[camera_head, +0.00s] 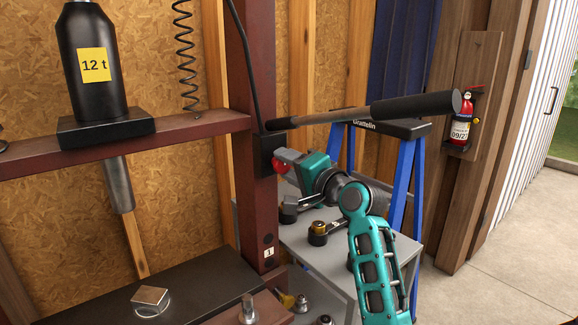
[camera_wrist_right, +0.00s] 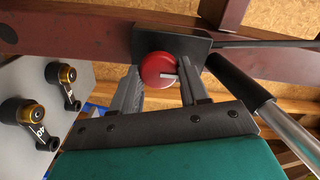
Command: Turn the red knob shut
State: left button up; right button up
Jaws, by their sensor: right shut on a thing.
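The red knob (camera_head: 281,166) sits on a dark block (camera_head: 267,153) on the post of the dark red press frame. In the right wrist view the round red knob (camera_wrist_right: 157,70), with a small pale bar on its face, lies between the two grey fingers. My right gripper (camera_wrist_right: 163,82) is shut on it, one finger on each side. In the head view my teal right arm reaches in from the lower right, and its gripper (camera_head: 290,163) hides part of the knob. My left gripper is in neither view.
A pump handle with a black grip (camera_head: 414,106) extends right above my right gripper. A black 12 t jack (camera_head: 92,62) stands on the frame's crossbeam. A grey cart (camera_head: 320,262) with dark fittings lies below my arm. Blue legs (camera_head: 405,170) stand behind. Floor is clear at right.

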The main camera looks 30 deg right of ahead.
jog(key=o, duration=1)
jog(key=s, duration=0.8)
jog(key=s+d+b, duration=0.1)
jog(key=s, duration=0.4)
jog(key=shift+w, duration=0.1)
